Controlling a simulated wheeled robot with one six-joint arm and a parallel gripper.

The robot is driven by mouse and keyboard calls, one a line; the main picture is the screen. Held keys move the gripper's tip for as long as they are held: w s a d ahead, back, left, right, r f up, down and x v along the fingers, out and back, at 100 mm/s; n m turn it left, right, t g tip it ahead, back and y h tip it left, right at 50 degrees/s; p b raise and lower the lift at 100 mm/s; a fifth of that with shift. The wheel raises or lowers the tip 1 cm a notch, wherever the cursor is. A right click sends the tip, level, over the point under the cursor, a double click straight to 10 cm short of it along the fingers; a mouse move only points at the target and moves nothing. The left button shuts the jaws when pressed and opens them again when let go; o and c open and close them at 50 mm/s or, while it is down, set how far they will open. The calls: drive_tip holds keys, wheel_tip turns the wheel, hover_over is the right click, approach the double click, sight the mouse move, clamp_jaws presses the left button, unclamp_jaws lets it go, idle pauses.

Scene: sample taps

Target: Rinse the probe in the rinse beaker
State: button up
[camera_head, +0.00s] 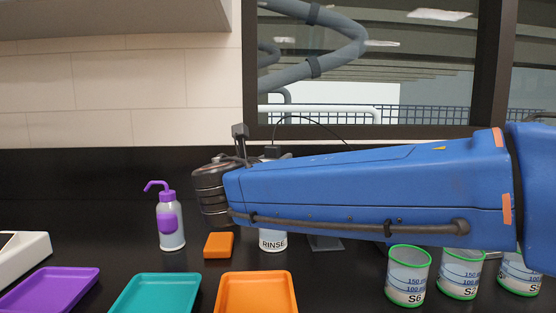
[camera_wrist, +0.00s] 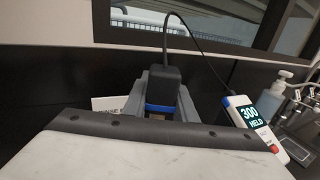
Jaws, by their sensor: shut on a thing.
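The probe (camera_wrist: 164,88) has a black body with a blue band and a cable rising from its top. My gripper (camera_wrist: 160,108) is shut on it, its grey jaws on either side in the wrist view. The probe's lower end is hidden there. In the head view a small dark piece, likely the probe's top (camera_head: 272,151), shows above my blue arm, which hides the jaws. The rinse beaker (camera_head: 273,241), labelled RINSE, stands below my arm with its upper part hidden. I cannot tell whether the probe's tip is inside it.
A purple-capped wash bottle (camera_head: 171,225) and an orange block (camera_head: 218,245) stand left of the rinse beaker. Green-rimmed sample beakers (camera_head: 408,277) stand at right. Purple (camera_head: 50,292), teal and orange trays lie in front. A handheld meter (camera_wrist: 254,125) reads 300 HELD.

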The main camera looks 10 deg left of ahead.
drive_tip(key=shift+f, duration=0.15)
drive_tip(key=shift+f, duration=0.65)
